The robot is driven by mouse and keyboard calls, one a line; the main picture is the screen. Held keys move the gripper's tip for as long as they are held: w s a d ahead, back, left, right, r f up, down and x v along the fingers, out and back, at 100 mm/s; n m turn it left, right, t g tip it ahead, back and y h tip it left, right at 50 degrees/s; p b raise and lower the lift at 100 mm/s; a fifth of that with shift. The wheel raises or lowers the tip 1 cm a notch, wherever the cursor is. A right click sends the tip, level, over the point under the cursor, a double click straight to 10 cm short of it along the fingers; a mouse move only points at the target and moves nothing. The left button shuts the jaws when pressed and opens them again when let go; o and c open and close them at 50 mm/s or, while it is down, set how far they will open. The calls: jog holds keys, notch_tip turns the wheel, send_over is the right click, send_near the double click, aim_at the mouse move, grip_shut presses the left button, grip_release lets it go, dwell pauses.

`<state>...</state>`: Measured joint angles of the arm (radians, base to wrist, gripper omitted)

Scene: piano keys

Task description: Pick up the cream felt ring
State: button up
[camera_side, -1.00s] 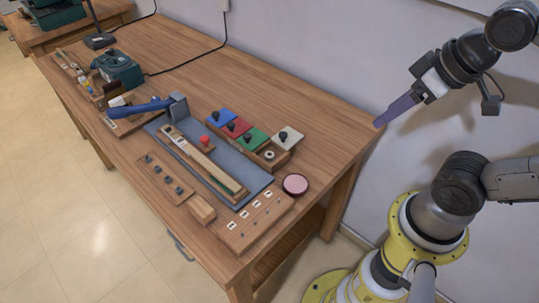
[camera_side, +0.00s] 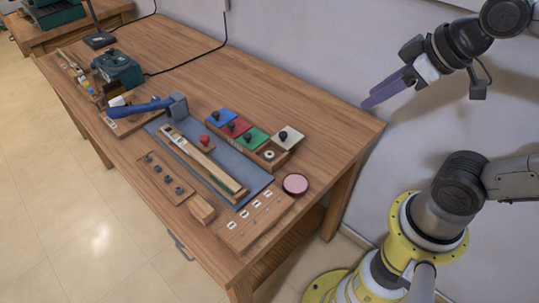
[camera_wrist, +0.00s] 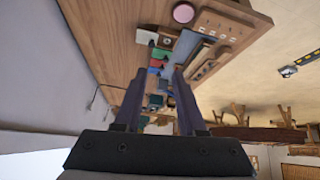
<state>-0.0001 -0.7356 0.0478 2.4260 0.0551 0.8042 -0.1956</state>
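The cream felt ring (camera_side: 269,155) is a small pale ring with a dark centre, lying in the uncovered end compartment of the wooden box (camera_side: 283,160). My gripper (camera_side: 367,103) has long purple fingers and is in the air to the right of the bench's right end, well apart from the ring. In the wrist view my gripper (camera_wrist: 157,78) is open, with nothing between its fingers.
Blue (camera_side: 221,117), red (camera_side: 236,127), green (camera_side: 253,138) and cream (camera_side: 290,138) lids with dark knobs are at the box. A pink round pad (camera_side: 295,184), a key-like wooden piece (camera_side: 205,160) and a blue-handled tool (camera_side: 145,107) are nearby. The bench's back right is clear.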

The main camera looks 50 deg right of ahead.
jog(key=w+a+n, duration=0.1)
jog(key=w+n, duration=0.1)
jog(key=w, duration=0.6)
jog(key=g+y, duration=0.1)
jog(key=g, duration=0.2)
send_over(274, 155)
jog(key=s, duration=0.1)
jog(key=shift+n, duration=0.3)
jog(key=f, duration=2.1)
jog(key=shift+s+d+f, duration=0.1)
jog(key=shift+s+d, duration=0.05)
jog(key=shift+d, duration=0.1)
jog(key=shift+s+x, duration=0.1)
jog(key=shift+x, duration=1.35)
jog(key=shift+s+x, duration=0.15)
jog(key=shift+x, duration=1.3)
jog(key=shift+f, duration=0.1)
grip_shut()
